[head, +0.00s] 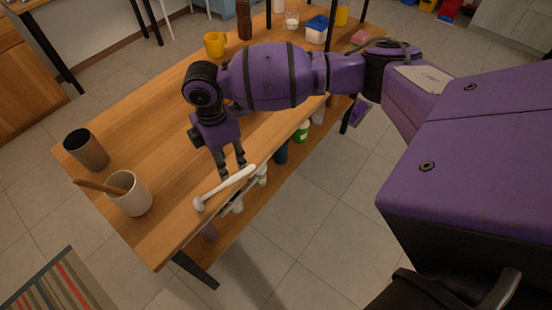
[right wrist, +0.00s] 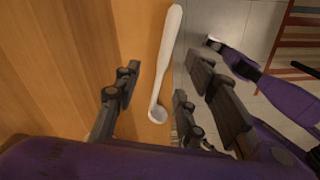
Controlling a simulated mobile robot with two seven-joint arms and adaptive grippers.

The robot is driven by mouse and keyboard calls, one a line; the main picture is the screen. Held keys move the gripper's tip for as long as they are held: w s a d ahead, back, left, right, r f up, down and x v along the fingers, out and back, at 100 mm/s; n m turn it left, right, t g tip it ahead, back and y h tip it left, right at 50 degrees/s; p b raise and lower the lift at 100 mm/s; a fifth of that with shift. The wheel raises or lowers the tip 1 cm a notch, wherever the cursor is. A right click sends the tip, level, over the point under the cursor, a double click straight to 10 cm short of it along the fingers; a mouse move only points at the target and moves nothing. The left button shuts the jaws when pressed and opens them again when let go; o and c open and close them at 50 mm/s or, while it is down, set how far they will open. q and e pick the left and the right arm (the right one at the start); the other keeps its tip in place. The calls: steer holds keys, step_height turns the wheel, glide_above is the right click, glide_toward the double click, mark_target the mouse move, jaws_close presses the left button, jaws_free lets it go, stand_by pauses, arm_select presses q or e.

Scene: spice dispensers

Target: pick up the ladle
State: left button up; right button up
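The white ladle (head: 213,193) lies near the long front edge of the wooden table (head: 165,215). Its bowl end points toward the near left and its handle toward the right in the head view. In the right wrist view the ladle (right wrist: 167,58) lies along the table edge, with its handle at the top and its bowl lower down. My right gripper (head: 231,169) points down just above the ladle, its fingers spread and empty. In the right wrist view the ladle shows between the fingers of the right gripper (right wrist: 159,82).
A white cup with a wooden utensil (head: 132,196) and a dark cup (head: 88,150) stand at the table's left end. A yellow mug (head: 214,44) and other containers stand farther back. A lower shelf (head: 222,245) holds several jars. The tabletop left of my gripper is clear.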

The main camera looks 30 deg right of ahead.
mark_target(231, 178)
steer(key=f, duration=0.4)
steer(key=s+f, duration=0.1)
steer(key=f, duration=0.1)
steer(key=shift+f, duration=0.35)
steer(key=shift+w+r, duration=0.1)
jaws_close()
